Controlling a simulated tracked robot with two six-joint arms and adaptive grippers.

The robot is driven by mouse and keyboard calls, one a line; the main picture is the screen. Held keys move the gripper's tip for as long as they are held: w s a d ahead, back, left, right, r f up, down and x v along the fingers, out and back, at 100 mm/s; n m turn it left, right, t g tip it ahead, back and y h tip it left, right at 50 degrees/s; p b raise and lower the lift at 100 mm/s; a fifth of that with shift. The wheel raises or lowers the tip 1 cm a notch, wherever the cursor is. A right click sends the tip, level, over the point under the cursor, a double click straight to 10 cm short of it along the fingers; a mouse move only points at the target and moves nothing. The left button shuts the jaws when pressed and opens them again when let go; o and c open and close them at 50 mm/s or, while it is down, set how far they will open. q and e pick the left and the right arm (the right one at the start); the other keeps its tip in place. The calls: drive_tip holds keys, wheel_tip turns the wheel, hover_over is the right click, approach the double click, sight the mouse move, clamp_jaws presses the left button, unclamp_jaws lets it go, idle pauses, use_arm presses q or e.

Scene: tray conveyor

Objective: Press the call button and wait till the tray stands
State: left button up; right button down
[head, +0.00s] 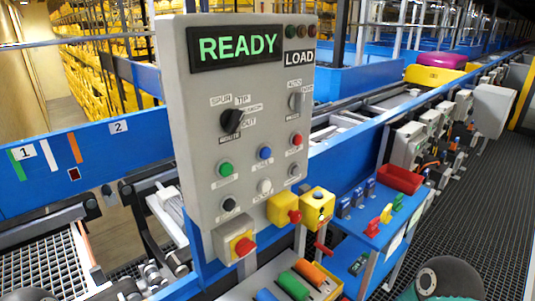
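A grey control panel (190,110) stands in the middle, its green display (237,46) reading READY. It carries a green button (226,169), a blue button (265,153), a red button (296,139), a black button (229,204) and a white button (264,186). Their small labels are not legible, so I cannot tell which is the call button. A yellow tray (434,75) with a purple rounded thing (443,61) is on the conveyor line at the far right. No other tray is clear. Neither gripper is in view.
Below the panel are a red mushroom button (244,246) and yellow boxes (318,202). A blue shelf (372,226) with a red bin (401,180) stands to the right. A blue conveyor rail (95,160) runs behind the panel. Dark grated floor (485,200) is open at right.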

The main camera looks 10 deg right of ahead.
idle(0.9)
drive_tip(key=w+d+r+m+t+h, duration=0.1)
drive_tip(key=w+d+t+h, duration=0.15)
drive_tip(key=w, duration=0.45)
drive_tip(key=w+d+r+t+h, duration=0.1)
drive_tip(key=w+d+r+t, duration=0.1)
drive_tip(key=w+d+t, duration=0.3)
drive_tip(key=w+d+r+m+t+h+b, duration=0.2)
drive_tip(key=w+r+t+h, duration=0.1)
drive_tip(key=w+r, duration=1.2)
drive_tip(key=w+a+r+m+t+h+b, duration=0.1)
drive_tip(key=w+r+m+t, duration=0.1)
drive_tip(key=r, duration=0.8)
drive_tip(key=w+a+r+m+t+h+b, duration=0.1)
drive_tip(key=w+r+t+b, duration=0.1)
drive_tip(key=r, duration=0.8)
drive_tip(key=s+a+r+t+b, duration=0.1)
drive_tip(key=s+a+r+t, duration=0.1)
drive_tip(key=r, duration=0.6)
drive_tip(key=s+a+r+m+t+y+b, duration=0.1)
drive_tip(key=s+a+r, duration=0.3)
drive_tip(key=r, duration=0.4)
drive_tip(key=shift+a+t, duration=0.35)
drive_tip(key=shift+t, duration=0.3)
